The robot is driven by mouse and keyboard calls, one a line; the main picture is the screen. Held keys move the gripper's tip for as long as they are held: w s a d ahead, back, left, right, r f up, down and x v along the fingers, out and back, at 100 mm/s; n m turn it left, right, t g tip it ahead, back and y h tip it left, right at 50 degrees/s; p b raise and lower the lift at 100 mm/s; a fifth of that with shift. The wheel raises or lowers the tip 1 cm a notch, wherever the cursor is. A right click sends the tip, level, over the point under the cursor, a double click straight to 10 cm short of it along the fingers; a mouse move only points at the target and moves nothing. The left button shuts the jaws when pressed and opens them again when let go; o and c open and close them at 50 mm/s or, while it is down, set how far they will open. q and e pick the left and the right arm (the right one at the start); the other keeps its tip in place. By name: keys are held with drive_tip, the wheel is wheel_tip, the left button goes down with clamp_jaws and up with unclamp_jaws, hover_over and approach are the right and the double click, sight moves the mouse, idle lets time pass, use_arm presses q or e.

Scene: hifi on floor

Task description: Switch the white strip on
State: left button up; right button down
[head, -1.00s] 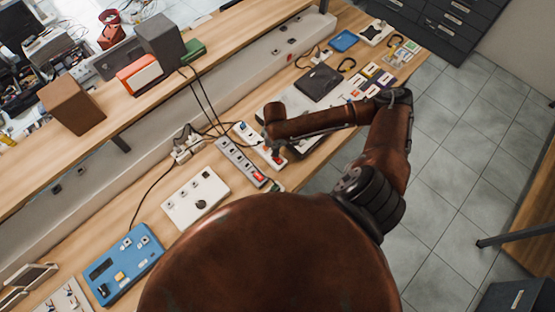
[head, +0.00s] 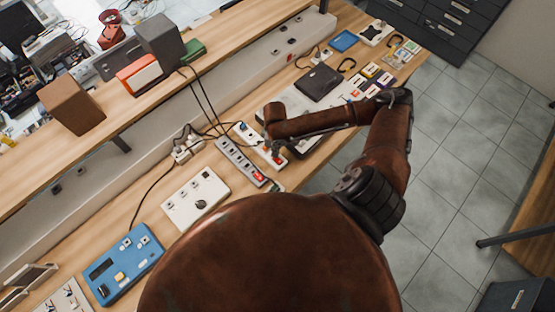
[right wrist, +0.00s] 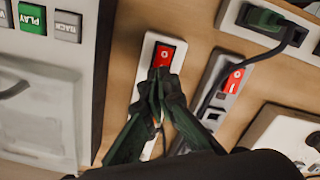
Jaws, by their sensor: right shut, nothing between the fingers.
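The white strip (head: 246,131) lies on the bench beside the grey strip (head: 227,148), partly hidden by my right arm. In the right wrist view the white strip (right wrist: 149,48) has a red rocker switch (right wrist: 166,53) at its upper end. My right gripper (right wrist: 160,76) is shut and empty, its fingertips over the lower part of this switch. I cannot tell whether they touch it, nor which way the rocker is tipped. My left gripper is not in view.
The grey strip has its own red switch (right wrist: 233,80), close to the right of the gripper. A black plug (right wrist: 270,23) and cable lie nearby. A grey device with PLAY and BACK keys (right wrist: 48,22) stands to the left. A white panel (head: 194,198) lies on the bench.

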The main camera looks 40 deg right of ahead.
drive_tip(key=shift+f+b, duration=0.3)
drive_tip(key=shift+f, duration=0.9)
idle(0.5)
drive_tip(key=shift+s, duration=0.1)
wheel_tip(320, 180, up, 7)
drive_tip(key=p, duration=0.8)
drive_tip(key=shift+r+p, duration=0.1)
drive_tip(key=shift+p, duration=0.25)
drive_tip(key=shift+a, duration=0.1)
